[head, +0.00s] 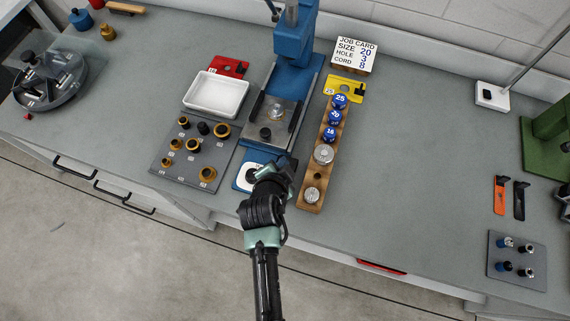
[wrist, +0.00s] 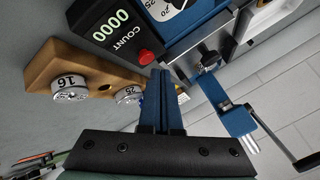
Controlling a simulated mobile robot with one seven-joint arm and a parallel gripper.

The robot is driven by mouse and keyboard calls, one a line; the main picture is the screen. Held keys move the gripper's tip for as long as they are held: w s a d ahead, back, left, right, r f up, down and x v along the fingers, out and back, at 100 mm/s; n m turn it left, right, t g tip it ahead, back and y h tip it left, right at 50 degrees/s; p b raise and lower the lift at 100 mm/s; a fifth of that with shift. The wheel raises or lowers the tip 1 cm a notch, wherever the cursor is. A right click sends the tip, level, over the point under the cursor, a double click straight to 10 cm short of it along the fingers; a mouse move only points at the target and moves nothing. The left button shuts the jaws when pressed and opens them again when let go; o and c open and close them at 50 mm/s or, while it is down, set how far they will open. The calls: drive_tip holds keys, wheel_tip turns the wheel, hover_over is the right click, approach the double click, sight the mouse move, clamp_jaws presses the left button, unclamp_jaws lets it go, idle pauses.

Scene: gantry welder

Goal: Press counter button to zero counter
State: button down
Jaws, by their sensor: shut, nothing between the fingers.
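The counter (wrist: 115,27) is a black box in the wrist view, with a lit display reading 0000 and the label COUNT. Its red button (wrist: 147,57) sits at the near end of the box. My gripper (wrist: 163,74) is shut and empty, with its blue fingertips just beside the button. I cannot tell whether they touch it. In the head view my gripper (head: 281,170) is over the front of the blue press (head: 290,50) and hides the counter and the button.
A wooden block (head: 312,195) with weights stands just right of my gripper. A white dial (head: 246,178) is at its left. A grey tray of brass fittings (head: 160,170) and a white tray (head: 216,95) lie further left.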

wheel_tip(320, 180, up, 5)
drive_tip(key=p, duration=0.3)
drive_tip(key=shift+p, duration=0.4)
idle(0.5)
drive_tip(key=w+r+n+t+b, duration=0.15)
drive_tip(key=w+r+t, duration=0.35)
drive_tip(key=r, duration=1.1)
drive_tip(key=w+r+n+t, duration=0.3)
drive_tip(key=w+r, duration=0.3)
drive_tip(key=r, duration=1)
drive_tip(key=s+r+n+t+y+b, duration=0.1)
drive_tip(key=s+r+n+t, duration=0.15)
drive_tip(key=r, duration=0.65)
drive_tip(key=s+r+n+t, duration=0.1)
drive_tip(key=s+r+t, duration=0.15)
drive_tip(key=r, duration=0.75)
drive_tip(key=s+r+n+t+y+b, duration=0.1)
drive_tip(key=s+r+n+t, duration=0.2)
drive_tip(key=s+r, duration=0.9)
wheel_tip(320, 180, up, 4)
drive_tip(key=shift+d+f+t, duration=0.2)
drive_tip(key=shift+d+t, duration=0.05)
drive_tip(key=shift+t, duration=0.95)
